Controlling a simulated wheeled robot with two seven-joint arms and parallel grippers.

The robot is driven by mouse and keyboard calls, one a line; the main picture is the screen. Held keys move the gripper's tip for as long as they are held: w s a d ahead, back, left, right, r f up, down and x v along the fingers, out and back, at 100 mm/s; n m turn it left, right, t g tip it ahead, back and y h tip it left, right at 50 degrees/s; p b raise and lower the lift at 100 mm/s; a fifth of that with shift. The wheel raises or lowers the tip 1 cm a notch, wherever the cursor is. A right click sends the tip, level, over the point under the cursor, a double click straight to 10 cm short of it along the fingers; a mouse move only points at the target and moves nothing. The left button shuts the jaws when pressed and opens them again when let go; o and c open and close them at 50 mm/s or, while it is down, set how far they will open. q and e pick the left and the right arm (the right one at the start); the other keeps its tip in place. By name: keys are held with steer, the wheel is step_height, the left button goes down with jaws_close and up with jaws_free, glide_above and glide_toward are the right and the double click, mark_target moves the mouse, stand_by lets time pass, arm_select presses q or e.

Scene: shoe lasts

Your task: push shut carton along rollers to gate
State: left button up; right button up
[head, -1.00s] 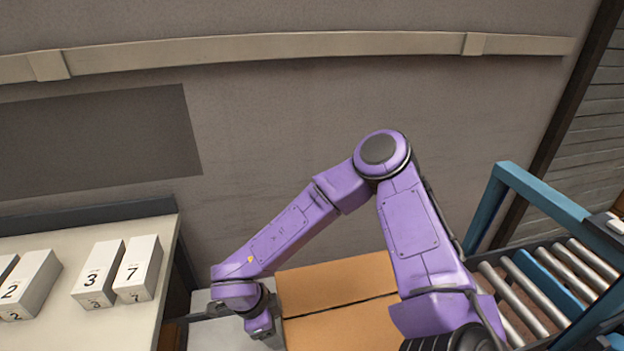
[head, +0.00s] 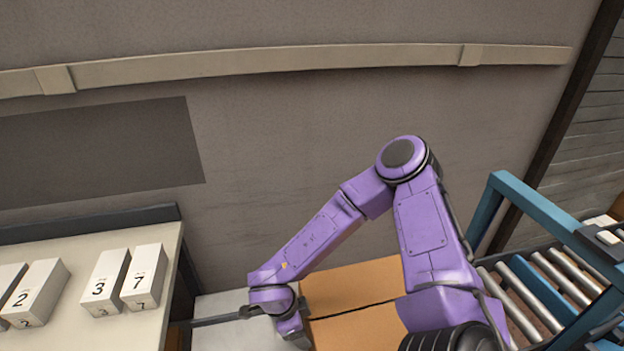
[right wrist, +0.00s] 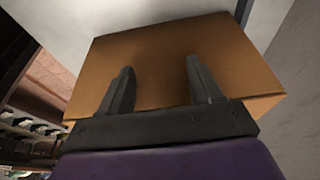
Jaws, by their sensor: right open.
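The shut brown carton (head: 352,284) stands on a light grey surface, its top flaps meeting at a dark seam. My right arm crosses in front of it and hides part of its right side. My right gripper (head: 298,334) is at the carton's left side, low in the head view. In the right wrist view the two fingers of the right gripper (right wrist: 158,78) stand apart, with the carton's side (right wrist: 175,50) beyond them. I cannot tell whether they touch it. The rollers (head: 540,290) lie to the carton's right, inside a blue frame (head: 540,208). My left gripper is not in view.
A pale table (head: 150,270) at left holds several white numbered boxes (head: 143,277). A wall stands behind everything. A small grey and white device (head: 606,236) sits on the blue frame at the right edge.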

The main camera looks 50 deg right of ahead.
mark_target(312, 324)
steer(key=shift+s+d+r+p, duration=0.1)
steer(key=shift+s+d+p, duration=0.35)
steer(key=shift+d, duration=0.1)
steer(key=shift+s+d+p, duration=0.3)
steer(key=shift+d+p, duration=0.15)
steer(key=shift+d, duration=0.1)
steer(key=shift+s+d, duration=0.15)
steer(key=shift+d, duration=0.05)
